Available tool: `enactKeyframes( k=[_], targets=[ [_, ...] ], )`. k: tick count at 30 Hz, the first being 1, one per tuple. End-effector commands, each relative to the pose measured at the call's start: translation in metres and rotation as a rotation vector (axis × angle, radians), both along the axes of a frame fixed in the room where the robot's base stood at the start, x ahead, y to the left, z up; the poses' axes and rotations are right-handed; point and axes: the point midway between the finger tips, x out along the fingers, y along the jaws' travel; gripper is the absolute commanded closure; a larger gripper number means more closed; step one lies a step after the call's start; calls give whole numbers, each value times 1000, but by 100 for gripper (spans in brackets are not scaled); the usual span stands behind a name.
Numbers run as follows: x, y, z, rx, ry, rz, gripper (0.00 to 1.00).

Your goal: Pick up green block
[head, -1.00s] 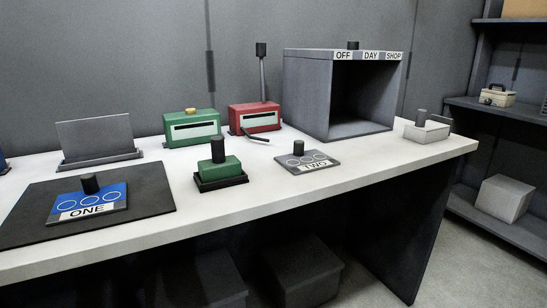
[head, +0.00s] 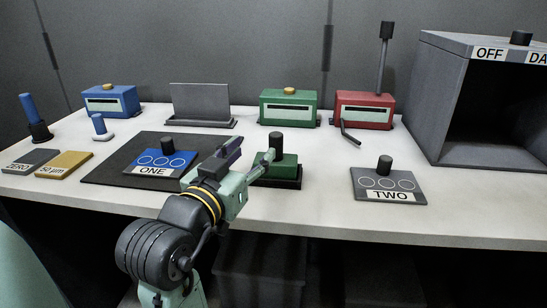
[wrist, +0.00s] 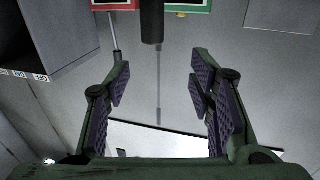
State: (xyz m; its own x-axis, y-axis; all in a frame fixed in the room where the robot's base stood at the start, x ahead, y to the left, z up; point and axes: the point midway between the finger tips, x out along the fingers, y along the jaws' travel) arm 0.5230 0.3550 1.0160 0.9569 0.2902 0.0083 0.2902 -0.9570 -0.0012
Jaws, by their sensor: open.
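The green block (head: 287,166) has a black cylindrical knob (head: 276,141) on top and sits on a black base near the table's front edge. My gripper (head: 248,158) is open and empty, just left of the block in the head view and partly overlapping it. In the wrist view my gripper's padded fingers (wrist: 158,78) are spread apart with nothing between them. A dark cylinder at the top of that upside-down view, probably the block's knob (wrist: 152,22), lies beyond the fingertips. The block's green body cannot be made out there.
The blue ONE block (head: 160,162) on a dark mat (head: 108,174) is left of my gripper; the grey TWO block (head: 389,187) is right. Green (head: 289,107) and red (head: 364,109) slotted boxes stand behind. The grey oven (head: 440,95) is at far right.

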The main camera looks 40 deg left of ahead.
Motion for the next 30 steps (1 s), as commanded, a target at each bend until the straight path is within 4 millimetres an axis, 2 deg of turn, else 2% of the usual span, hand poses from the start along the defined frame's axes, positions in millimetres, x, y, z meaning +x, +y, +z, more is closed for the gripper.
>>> enactKeyframes(
  k=[6,14,22,30],
  targets=[
    [34,8,-2,-5,12,-11,51],
    [55,14,-2,-4,11,-8,51],
    [93,23,-3,-4,10,-8,51],
    [100,26,-5,-2,9,-5,51]
  ],
)
